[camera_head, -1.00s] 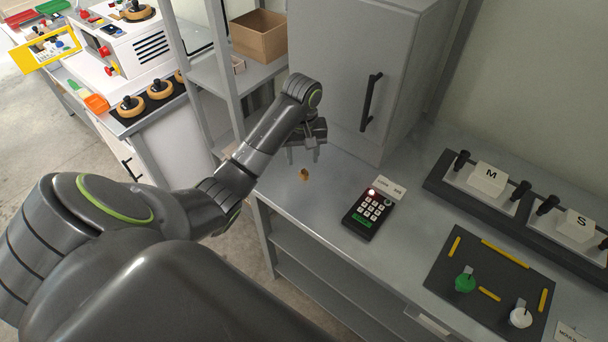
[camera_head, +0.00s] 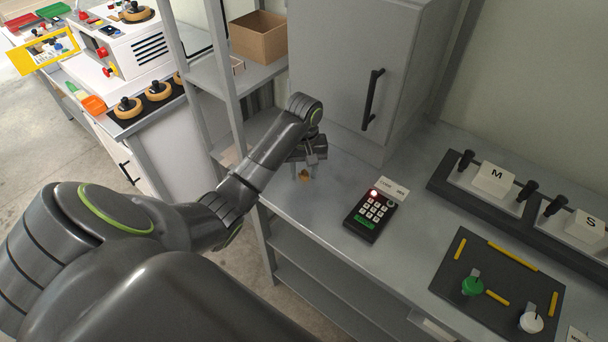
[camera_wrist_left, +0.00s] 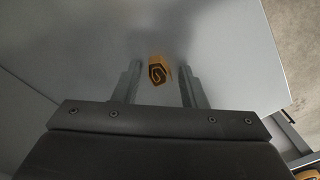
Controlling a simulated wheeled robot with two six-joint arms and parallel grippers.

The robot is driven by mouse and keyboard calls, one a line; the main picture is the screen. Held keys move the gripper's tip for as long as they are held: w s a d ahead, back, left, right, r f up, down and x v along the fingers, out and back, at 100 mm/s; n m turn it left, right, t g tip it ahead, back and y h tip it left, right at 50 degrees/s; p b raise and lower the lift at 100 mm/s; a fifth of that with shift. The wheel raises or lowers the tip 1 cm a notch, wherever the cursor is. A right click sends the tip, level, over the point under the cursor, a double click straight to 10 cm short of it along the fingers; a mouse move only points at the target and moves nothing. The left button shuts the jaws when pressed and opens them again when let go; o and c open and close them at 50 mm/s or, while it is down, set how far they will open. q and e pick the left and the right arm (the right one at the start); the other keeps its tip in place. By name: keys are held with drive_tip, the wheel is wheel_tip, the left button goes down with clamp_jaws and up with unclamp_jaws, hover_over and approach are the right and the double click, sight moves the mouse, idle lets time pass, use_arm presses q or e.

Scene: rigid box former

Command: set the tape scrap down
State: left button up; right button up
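The tape scrap (camera_head: 304,175) is a small orange-brown curl on the grey bench top (camera_head: 335,205), at its left end. In the left wrist view the scrap (camera_wrist_left: 159,70) lies between and just beyond the tips of my left gripper (camera_wrist_left: 161,78). The fingers stand apart, with a gap on each side of the scrap. In the head view my left gripper (camera_head: 304,172) points down over the scrap, its fingertips low by the bench top. I cannot tell whether the tips touch the bench. My right gripper is not in view.
A black keypad box (camera_head: 369,215) with a red light sits right of the scrap. A grey cabinet (camera_head: 335,70) stands behind. A dark mat (camera_head: 500,280) and a rack with M and S blocks (camera_head: 493,178) are at right. A cardboard box (camera_head: 258,37) sits on the shelf.

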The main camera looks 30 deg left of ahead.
use_arm(q)
clamp_jaws()
